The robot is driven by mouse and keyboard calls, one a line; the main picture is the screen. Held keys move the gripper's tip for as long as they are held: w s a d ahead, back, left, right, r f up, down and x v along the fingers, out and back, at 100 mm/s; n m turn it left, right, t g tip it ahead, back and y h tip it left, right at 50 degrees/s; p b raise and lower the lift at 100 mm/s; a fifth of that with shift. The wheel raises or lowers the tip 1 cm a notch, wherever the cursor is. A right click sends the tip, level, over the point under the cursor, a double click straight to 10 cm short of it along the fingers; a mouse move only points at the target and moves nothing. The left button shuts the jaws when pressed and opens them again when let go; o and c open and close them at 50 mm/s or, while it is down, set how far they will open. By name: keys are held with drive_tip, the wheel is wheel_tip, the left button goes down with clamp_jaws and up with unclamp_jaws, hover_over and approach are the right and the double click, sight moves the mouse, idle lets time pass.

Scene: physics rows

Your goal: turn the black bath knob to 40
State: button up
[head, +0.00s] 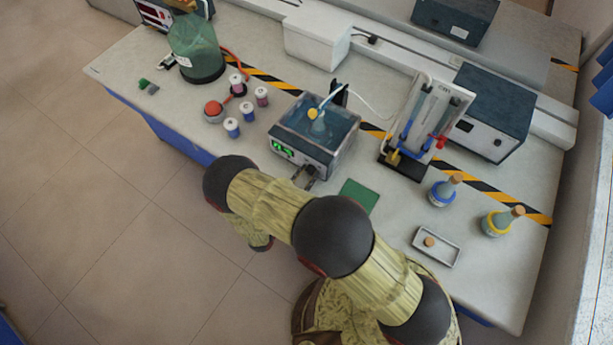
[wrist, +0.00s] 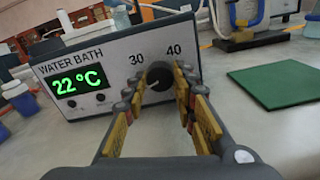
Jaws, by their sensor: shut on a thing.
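The water bath (head: 313,136) is a box on the bench with a glass-like tank on top; its front panel (wrist: 110,60) fills the upper middle of the wrist view. The panel has a green display (wrist: 78,80) reading 22 °C and printed marks 30 and 40. The black knob (wrist: 159,76) sits below those marks. My gripper (wrist: 158,88) is shut on the knob, one finger on its left and one on its right. The knob's pointer cannot be made out. In the head view my gripper (head: 305,176) is at the bath's front, and the knob is hidden.
A green mat (head: 358,196) lies right of my gripper. A stand with blue and red fittings (head: 425,120) is behind it. Several small bottles (head: 240,108) and a green-glass vessel (head: 196,50) stand left of the bath. Two flasks (head: 446,188) and a tray (head: 436,246) are at the right.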

drive_tip(key=m+b, duration=0.3)
drive_tip(key=m, duration=0.1)
drive_tip(key=shift+f+m, duration=0.15)
drive_tip(key=shift+m, duration=0.15)
drive_tip(key=m+b, duration=0.2)
drive_tip(key=m, duration=0.1)
drive_tip(key=shift+m, duration=0.4)
drive_tip(key=m+b, duration=0.5)
drive_tip(key=m, duration=0.2)
drive_tip(key=shift+b, duration=0.35)
drive_tip(key=m+b, duration=0.3)
drive_tip(key=shift+f+m, duration=0.1)
drive_tip(key=shift+m, duration=0.3)
drive_tip(key=m+b, duration=0.3)
drive_tip(key=b, duration=0.1)
drive_tip(key=shift+f+m, duration=0.1)
drive_tip(key=shift+m, duration=0.2)
drive_tip(key=m+b, duration=0.4)
drive_tip(key=b, duration=0.1)
drive_tip(key=m+b, duration=0.2)
drive_tip(key=b, duration=0.1)
drive_tip(key=shift+d+m, duration=0.1)
drive_tip(key=shift+m, duration=0.2)
drive_tip(key=shift+s, duration=0.1)
